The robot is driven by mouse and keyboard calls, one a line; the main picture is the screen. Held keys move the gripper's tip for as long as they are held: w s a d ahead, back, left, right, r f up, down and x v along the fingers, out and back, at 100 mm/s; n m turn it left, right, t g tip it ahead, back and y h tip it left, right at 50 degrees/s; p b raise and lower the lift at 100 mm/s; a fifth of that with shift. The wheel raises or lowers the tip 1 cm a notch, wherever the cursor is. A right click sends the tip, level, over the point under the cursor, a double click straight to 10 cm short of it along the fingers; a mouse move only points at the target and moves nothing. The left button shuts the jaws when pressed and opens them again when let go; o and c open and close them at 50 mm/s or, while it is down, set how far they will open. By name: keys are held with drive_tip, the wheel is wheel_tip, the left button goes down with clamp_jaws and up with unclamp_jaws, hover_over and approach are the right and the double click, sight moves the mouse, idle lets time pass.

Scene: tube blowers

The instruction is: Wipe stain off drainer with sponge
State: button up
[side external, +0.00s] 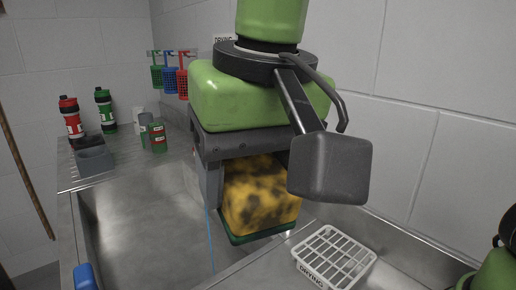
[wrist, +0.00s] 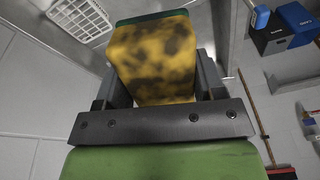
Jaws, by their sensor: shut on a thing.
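My gripper (side external: 248,185) is shut on a yellow sponge (side external: 262,195) with dark blotches and a green underside. It holds the sponge in the air over the metal sink unit. In the wrist view the sponge (wrist: 153,60) sits between the two fingers, its green face at the far end. A ribbed metal drainer surface (side external: 118,172) is at the left in the side view, with bottles and containers on it. I cannot make out a stain on the drainer. The wrist camera housing and sponge hide part of the sink.
A white drying basket (side external: 335,258) lies low at right, near the sponge. Red and green bottles (side external: 72,118) and a grey tray (side external: 95,161) stand at left. Blue, green and red baskets (side external: 169,78) hang at the back wall. The sink basin (side external: 140,235) is open at left.

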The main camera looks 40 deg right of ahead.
drive_tip(key=shift+s+a, duration=0.55)
drive_tip(key=shift+s, duration=0.15)
wheel_tip(320, 180, down, 23)
drive_tip(key=g, duration=0.2)
drive_tip(key=shift+d, duration=0.15)
drive_tip(key=shift+w, duration=0.1)
